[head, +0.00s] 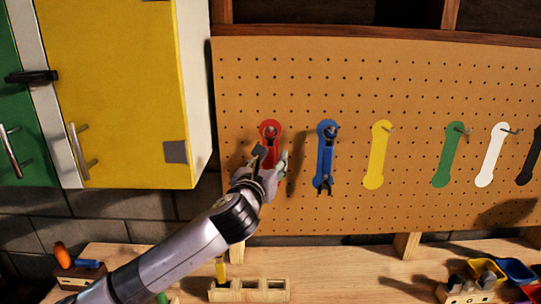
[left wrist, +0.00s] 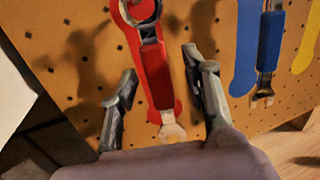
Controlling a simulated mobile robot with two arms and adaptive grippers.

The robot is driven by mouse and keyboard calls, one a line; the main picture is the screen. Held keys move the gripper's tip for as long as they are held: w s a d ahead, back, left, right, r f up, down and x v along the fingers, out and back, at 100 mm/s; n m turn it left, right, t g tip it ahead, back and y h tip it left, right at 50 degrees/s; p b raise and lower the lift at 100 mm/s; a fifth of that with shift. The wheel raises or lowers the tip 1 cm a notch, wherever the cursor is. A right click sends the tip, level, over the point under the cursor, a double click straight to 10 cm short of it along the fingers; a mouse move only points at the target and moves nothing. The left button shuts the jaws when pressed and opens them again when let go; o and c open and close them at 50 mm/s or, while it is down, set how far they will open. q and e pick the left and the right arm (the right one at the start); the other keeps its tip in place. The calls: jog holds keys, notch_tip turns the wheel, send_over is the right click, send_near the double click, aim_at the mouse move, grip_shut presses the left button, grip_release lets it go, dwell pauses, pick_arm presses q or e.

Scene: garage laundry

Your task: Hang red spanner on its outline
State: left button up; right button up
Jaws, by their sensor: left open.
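The red spanner (head: 270,132) is upright against its red outline on the pegboard. In the left wrist view the red spanner (left wrist: 156,65) has its ring end up around the hook and its metal jaw end down, over the red outline (left wrist: 178,108). My left gripper (head: 271,156) is in front of the spanner's lower part and hides it in the head view. In the left wrist view the left gripper's fingers (left wrist: 160,66) stand apart on either side of the spanner, with a gap on each side. My right gripper is not in view.
A blue spanner (head: 326,160) hangs on its blue outline just to the right. Yellow (head: 378,158), green (head: 449,160) and white (head: 490,160) outlines follow on the pegboard (head: 350,210). A yellow cabinet (head: 120,90) stands left. A wooden block holder (head: 248,290) sits on the bench below.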

pick_arm(q)
jog(key=shift+w+d, duration=0.15)
jog(key=shift+w, duration=0.55)
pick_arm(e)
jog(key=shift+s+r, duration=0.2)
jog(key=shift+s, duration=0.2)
pick_arm(q)
grip_shut()
dwell(0.3)
jog(key=shift+c, duration=0.2)
grip_release()
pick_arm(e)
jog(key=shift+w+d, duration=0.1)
